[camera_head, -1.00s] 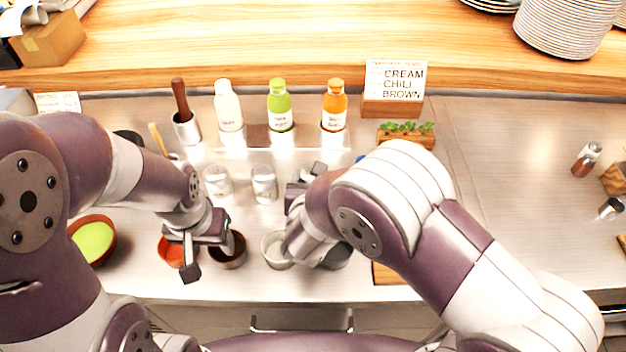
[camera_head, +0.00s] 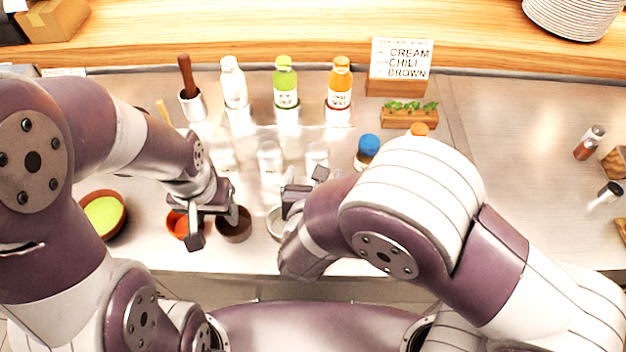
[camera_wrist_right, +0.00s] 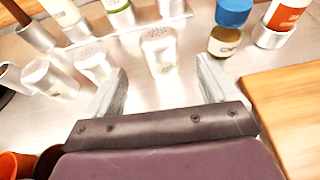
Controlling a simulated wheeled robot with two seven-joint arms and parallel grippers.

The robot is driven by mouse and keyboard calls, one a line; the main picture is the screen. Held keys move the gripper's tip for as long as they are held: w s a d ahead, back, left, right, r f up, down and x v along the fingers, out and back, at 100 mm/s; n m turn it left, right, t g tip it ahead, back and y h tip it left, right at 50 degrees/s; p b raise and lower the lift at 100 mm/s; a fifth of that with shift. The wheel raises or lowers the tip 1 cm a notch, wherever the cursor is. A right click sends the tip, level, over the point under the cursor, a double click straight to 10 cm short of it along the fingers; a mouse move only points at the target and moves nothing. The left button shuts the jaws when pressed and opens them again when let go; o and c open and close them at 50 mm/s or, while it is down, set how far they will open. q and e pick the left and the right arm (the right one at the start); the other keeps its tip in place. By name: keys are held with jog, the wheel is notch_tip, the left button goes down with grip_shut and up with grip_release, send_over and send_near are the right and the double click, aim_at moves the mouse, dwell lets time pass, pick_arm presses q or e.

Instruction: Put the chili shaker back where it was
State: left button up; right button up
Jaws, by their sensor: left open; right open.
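Three clear, pale-topped shakers stand in a row on the steel counter: a left one (camera_head: 222,156), a middle one (camera_head: 270,158) and a right one (camera_head: 317,157). I cannot read which holds chili. My right gripper (camera_head: 305,184) is open and empty on the near side of the right shaker. In the right wrist view, that shaker (camera_wrist_right: 159,50) stands upright beyond and between the open fingers (camera_wrist_right: 160,82), apart from them. A shaker with reddish-brown contents (camera_head: 588,144) is at the far right. My left gripper (camera_head: 214,226) is open over the small bowls.
Squeeze bottles (camera_head: 285,85) stand behind the shakers. A blue-capped jar (camera_head: 368,149) is right of them. A sign (camera_head: 402,60) reads CREAM, CHILI, BROWN. A green-filled bowl (camera_head: 104,214) is at left. A wooden board (camera_wrist_right: 285,105) lies right of my right gripper.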

jog(key=shift+v, duration=1.75)
jog(key=w+d+n+g+y, duration=0.35)
jog(key=n+g, duration=0.25)
jog(key=n, duration=1.2)
jog(key=s+d+n+g, duration=0.2)
jog(key=s+d+n, duration=0.1)
jog(key=d+n, duration=0.2)
jog(key=s+d+n+g+h, duration=0.1)
jog(key=s+d+n+g, duration=0.1)
jog(key=d+n, duration=0.3)
jog(key=s+d+r+n+g+h, duration=0.1)
jog(key=s+d+n, duration=0.3)
jog(key=n, duration=0.5)
jog(key=shift+d+g+h, duration=0.25)
jog(key=shift+d+g, duration=0.25)
jog(key=shift+d, duration=0.35)
